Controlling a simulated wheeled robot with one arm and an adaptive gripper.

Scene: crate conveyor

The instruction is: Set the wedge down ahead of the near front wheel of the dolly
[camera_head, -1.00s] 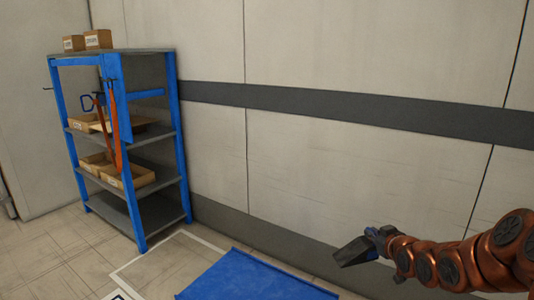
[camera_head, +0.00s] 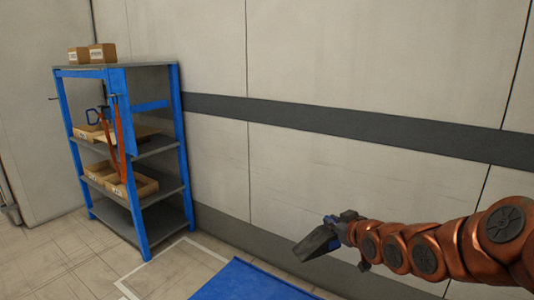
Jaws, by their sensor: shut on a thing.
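My gripper (camera_head: 338,232) is at the right of the head view, at the end of my copper-coloured arm. It is shut on a dark grey wedge (camera_head: 317,243), which it holds in the air, tilted with its thin end to the lower left. In the picture the wedge lies above and to the right of a flat blue surface (camera_head: 250,282) at the bottom edge. That surface may be part of the dolly; I cannot tell. No wheel shows in this view.
A blue-framed shelf (camera_head: 178,160) with grey boards stands at the left against the wall. It holds several cardboard boxes (camera_head: 103,53) and hanging orange straps (camera_head: 120,150). A white floor line (camera_head: 150,274) runs beside the blue surface. Tiled floor (camera_head: 60,265) at lower left is clear.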

